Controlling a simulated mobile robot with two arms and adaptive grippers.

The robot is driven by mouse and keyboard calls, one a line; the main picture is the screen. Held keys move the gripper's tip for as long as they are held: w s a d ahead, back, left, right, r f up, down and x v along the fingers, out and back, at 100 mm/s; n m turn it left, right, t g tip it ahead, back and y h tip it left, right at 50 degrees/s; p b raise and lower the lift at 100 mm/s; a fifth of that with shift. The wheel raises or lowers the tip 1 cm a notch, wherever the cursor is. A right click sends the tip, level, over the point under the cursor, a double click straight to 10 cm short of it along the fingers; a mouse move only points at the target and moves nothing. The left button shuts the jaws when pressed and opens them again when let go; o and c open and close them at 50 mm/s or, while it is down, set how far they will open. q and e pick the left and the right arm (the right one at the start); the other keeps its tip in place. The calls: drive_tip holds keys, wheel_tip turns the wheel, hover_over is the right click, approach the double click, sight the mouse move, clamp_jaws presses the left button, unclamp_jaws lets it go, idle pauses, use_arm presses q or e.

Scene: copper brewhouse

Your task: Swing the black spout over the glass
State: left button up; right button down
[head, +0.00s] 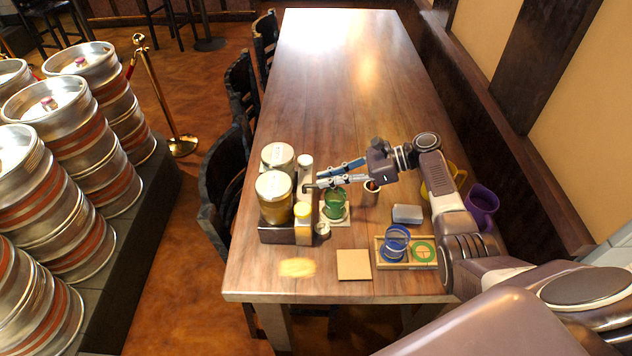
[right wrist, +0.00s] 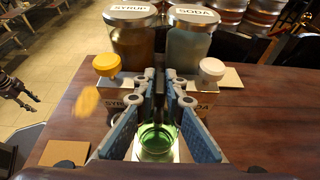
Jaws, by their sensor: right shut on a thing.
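The dispenser (head: 277,234) stands at the table's left side, with a syrup jar (right wrist: 133,40) and a soda jar (right wrist: 193,45) on it. Its black spout (head: 308,187) is a small dark piece, mostly hidden by my fingertips. My right gripper (head: 309,186) reaches in from the right and is shut on the spout; in the right wrist view its fingers (right wrist: 163,92) frame the dispenser's front. The green glass (head: 335,203) stands upright on a pale coaster (head: 343,221), right of the dispenser; the right wrist view shows the glass (right wrist: 156,140) below, between the fingers.
A copper cup (head: 371,193), a grey tin (head: 407,214) and a wooden tray (head: 390,265) with a blue glass (head: 396,241) stand right of the green glass. Purple (head: 482,207) and yellow mugs are under my arm's side. A cork square (head: 353,265) lies in front. The far table is clear.

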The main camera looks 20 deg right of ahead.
use_arm(q)
drive_tip(key=shift+s+f, duration=0.1)
drive_tip(key=shift+d, duration=0.15)
drive_tip(key=shift+d, duration=0.35)
use_arm(e)
drive_tip(key=c, duration=2.3)
unclamp_jaws()
drive_tip(key=shift+d, duration=0.15)
use_arm(q)
drive_tip(key=shift+a, duration=0.15)
use_arm(e)
drive_tip(key=v, duration=1.1)
drive_tip(key=shift+d+r, duration=0.3)
drive_tip(key=shift+d, duration=0.05)
drive_tip(key=shift+s+f, duration=0.1)
